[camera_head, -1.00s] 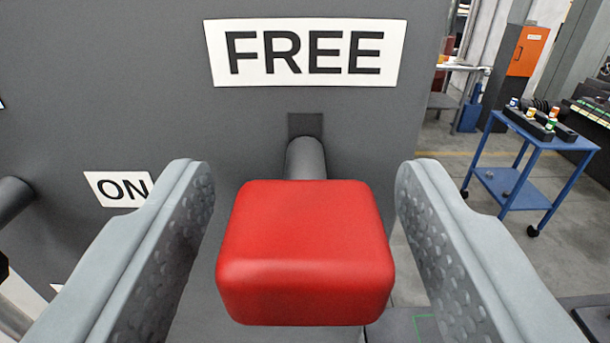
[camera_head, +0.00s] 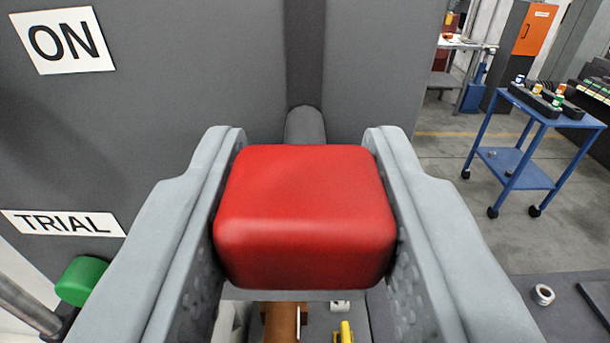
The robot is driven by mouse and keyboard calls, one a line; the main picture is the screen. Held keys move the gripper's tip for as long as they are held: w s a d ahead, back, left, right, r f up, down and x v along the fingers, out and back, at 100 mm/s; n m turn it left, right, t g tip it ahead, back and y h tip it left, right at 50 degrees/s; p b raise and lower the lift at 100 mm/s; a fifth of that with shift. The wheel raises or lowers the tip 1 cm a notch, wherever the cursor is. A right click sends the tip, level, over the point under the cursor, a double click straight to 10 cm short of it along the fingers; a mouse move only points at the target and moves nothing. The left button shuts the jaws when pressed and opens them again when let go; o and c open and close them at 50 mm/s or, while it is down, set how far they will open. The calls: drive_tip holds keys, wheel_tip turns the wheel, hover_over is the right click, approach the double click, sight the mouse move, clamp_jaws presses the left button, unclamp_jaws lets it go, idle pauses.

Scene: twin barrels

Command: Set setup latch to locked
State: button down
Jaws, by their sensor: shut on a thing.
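The setup latch is a red block-shaped knob (camera_head: 305,215) on a dark grey rod (camera_head: 306,126) that comes out of a vertical slot (camera_head: 305,60) in the grey panel (camera_head: 200,90). My gripper (camera_head: 305,200) is shut on the red knob, one finger against its left side and one against its right. The slot runs upward from the rod to the top edge of the view. The FREE label is out of view, and no label for locked shows.
An ON label (camera_head: 63,40) and a TRIAL label (camera_head: 63,223) are on the panel at left. A green knob (camera_head: 82,281) sits at lower left. A blue cart (camera_head: 530,125) stands on the floor at right. A grey surface with a small ring (camera_head: 542,294) lies at lower right.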

drive_tip(key=shift+f, duration=0.8)
drive_tip(key=c, duration=1)
unclamp_jaws()
drive_tip(key=shift+r, duration=0.1)
drive_tip(key=shift+s, duration=0.55)
drive_tip(key=s, duration=1.6)
drive_tip(key=shift+s, duration=0.15)
